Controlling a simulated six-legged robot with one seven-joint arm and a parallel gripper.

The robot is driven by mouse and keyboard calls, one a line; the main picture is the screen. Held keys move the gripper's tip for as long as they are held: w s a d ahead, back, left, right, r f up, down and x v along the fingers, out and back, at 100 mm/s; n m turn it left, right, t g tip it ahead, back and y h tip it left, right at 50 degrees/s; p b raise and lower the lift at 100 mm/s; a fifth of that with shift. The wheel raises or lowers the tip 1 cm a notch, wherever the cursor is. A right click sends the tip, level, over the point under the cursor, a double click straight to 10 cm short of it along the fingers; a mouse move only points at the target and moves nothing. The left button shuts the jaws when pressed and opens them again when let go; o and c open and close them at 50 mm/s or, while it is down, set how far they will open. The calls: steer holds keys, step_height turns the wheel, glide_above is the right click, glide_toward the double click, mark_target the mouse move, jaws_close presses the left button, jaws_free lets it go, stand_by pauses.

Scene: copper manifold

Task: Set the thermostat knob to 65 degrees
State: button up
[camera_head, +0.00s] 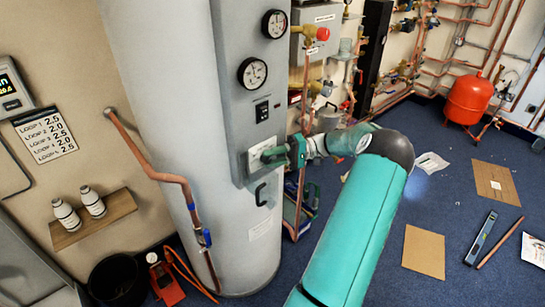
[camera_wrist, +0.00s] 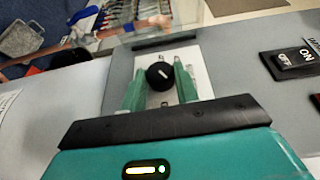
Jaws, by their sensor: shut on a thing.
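The thermostat knob (camera_wrist: 159,77) is round and black with a short white mark, on a pale plate (camera_wrist: 199,75). In the wrist view it sits between the two green fingers of my gripper (camera_wrist: 160,80), which is shut on it. The white mark slants in that view; I cannot read any degree figures around the knob. In the head view the plate (camera_head: 255,157) is on the grey panel of the tall tank (camera_head: 165,90), below the gauges. My gripper (camera_head: 270,153) reaches it from the right there and hides the knob.
A copper pipe (camera_head: 150,173) runs down the tank's left. Cardboard pieces (camera_head: 424,251) and a level (camera_head: 481,238) lie on the blue floor at right.

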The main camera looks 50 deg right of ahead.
steer(key=shift+a+f+m+t+y, duration=0.1)
steer(key=shift+f+m+t+y, duration=0.2)
steer(key=shift+m+t+y, duration=0.9)
steer(key=shift+a+f+m+t+y, duration=0.1)
steer(key=shift+f+m+t+y, duration=0.15)
steer(key=shift+m+t+y, duration=0.9)
steer(key=shift+n+t, duration=0.35)
steer(key=o, duration=1)
steer(key=shift+c, duration=0.2)
steer(key=shift+d, duration=0.1)
steer(key=v, duration=1.3)
steer(key=shift+s+d, duration=0.25)
steer(key=shift+s, duration=0.05)
steer(key=shift+f, duration=0.15)
